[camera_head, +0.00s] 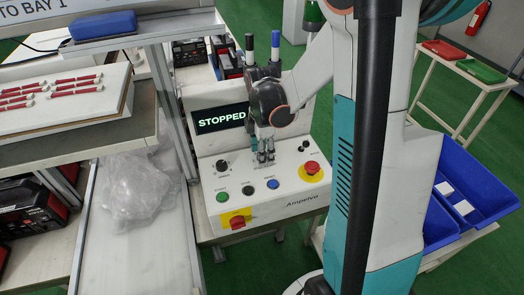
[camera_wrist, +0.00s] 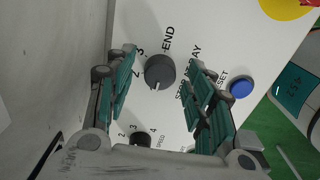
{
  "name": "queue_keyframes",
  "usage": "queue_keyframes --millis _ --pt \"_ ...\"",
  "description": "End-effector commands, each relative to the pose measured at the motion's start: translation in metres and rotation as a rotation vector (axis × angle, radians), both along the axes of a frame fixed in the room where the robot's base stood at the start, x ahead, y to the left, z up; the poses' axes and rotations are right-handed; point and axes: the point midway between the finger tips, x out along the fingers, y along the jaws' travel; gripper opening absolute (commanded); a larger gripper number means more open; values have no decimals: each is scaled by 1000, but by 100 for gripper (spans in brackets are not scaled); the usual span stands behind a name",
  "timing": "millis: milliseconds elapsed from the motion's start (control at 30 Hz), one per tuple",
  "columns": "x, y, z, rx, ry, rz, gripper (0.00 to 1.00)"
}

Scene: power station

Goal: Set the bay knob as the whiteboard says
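The bay knob (camera_wrist: 160,71) is a dark round knob on the white panel in the wrist view, with 2, 3 and END printed around it and "STOP AT BAY" beside it. Its pale pointer mark sits at its lower edge in the picture, away from END. My gripper (camera_wrist: 164,84) is open, its fingers apart on either side of the knob; I cannot tell whether they touch it. In the head view my gripper (camera_head: 264,155) is over the panel and hides the knob. The whiteboard (camera_head: 40,20) is cut off at top left; "TO BAY 1" is readable.
The speed knob (camera_wrist: 141,138) is close to my gripper. A blue bin (camera_head: 475,190) stands right.

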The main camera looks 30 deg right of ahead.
Motion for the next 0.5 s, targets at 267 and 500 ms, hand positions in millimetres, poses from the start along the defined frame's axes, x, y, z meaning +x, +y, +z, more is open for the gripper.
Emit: queue_keyframes --millis 267,500 --pt "0 0 2 0 0 -1 49" --pt "0 0 29 0 0 -1 49"
